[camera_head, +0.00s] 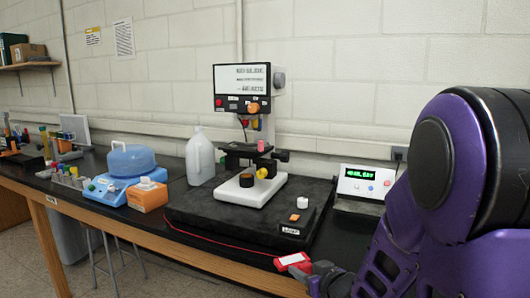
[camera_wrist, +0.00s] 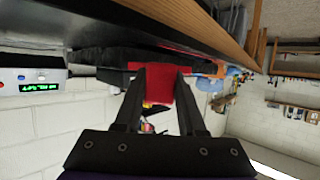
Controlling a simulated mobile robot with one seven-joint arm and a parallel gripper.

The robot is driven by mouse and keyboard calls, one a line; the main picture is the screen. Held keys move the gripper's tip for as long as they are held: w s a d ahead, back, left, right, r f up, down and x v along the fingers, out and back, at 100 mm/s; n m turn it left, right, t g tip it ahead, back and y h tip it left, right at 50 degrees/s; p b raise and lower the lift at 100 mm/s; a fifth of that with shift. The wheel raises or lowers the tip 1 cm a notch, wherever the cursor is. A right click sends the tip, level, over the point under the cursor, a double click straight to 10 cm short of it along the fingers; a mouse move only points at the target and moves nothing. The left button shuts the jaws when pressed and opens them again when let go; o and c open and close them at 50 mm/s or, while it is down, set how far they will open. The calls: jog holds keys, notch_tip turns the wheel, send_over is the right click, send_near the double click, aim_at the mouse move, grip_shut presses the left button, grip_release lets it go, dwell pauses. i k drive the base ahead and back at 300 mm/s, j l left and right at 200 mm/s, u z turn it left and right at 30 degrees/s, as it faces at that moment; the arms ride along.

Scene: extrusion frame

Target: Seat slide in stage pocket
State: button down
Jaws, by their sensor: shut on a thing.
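A red slide (camera_head: 292,261) with a pale patch on its top is at the front edge of the bench, held by my gripper (camera_head: 311,270). In the wrist view my gripper (camera_wrist: 160,90) has its two dark fingers shut on the red slide (camera_wrist: 160,82). The instrument with the dark stage (camera_head: 247,150) stands on a white base, back and left of my gripper. The stage pocket is too small to make out. The slide is well apart from the stage.
A meter with a green display (camera_head: 363,184) is to the right. A white jug (camera_head: 200,157), an orange box (camera_head: 147,195) and a blue device (camera_head: 126,177) are left.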

aim_at(243, 149)
jog(key=j+z, duration=0.15)
jog(key=z, duration=0.35)
jog(key=j+z, duration=0.15)
jog(key=z, duration=0.35)
jog(key=j+z, duration=0.55)
jog(key=k+j+z, duration=0.15)
jog(key=j, duration=0.2)
jog(key=k+j+z, duration=0.2)
jog(key=k+j, duration=0.15)
jog(key=j, duration=0.2)
jog(key=k+j, duration=0.1)
jog(key=j, duration=0.2)
jog(key=k+j+z, duration=0.1)
jog(key=j, duration=0.25)
jog(key=k+j, duration=0.2)
jog(key=j, duration=0.15)
